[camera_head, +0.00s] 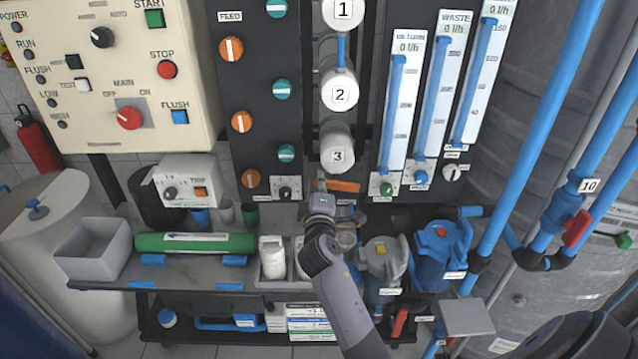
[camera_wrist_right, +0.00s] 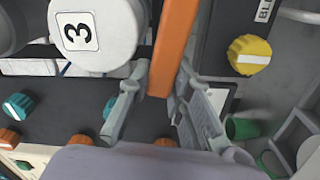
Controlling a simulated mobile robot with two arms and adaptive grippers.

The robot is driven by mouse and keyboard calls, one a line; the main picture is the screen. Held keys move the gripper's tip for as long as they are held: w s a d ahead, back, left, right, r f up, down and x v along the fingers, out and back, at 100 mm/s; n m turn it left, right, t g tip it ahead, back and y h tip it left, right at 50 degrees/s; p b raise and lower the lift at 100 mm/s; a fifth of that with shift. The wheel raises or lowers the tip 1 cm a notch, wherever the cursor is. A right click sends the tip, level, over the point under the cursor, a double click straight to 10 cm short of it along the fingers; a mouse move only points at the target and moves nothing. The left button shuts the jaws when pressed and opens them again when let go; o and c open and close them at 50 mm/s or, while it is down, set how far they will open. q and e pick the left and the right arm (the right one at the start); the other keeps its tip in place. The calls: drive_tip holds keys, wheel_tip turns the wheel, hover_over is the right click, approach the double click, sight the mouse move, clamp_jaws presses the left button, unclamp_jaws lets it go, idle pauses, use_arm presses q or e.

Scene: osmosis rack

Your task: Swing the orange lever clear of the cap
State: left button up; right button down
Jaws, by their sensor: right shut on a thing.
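The orange lever (camera_head: 343,186) lies roughly level just below the white cylinder marked 3 (camera_head: 337,157) in the head view. In the right wrist view the lever (camera_wrist_right: 174,45) runs from the top edge down between my fingers, beside the round white cap marked 3 (camera_wrist_right: 92,32). My right gripper (camera_head: 323,187) is at the lever's left part, below the cylinder; it also shows in the right wrist view (camera_wrist_right: 160,85), shut on the lever. My own gripper hides part of the lever in the head view. My left gripper is not in view.
Cylinders marked 2 (camera_head: 340,90) and 1 (camera_head: 343,12) stand above on the dark panel. A small black knob (camera_head: 286,193) is close left of my gripper. Flow meters (camera_head: 398,100) stand to the right. Grey (camera_head: 384,255) and blue (camera_head: 440,250) housings are below right.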

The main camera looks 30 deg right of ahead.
drive_tip(key=c, duration=1.4)
unclamp_jaws()
drive_tip(key=shift+c, duration=0.2)
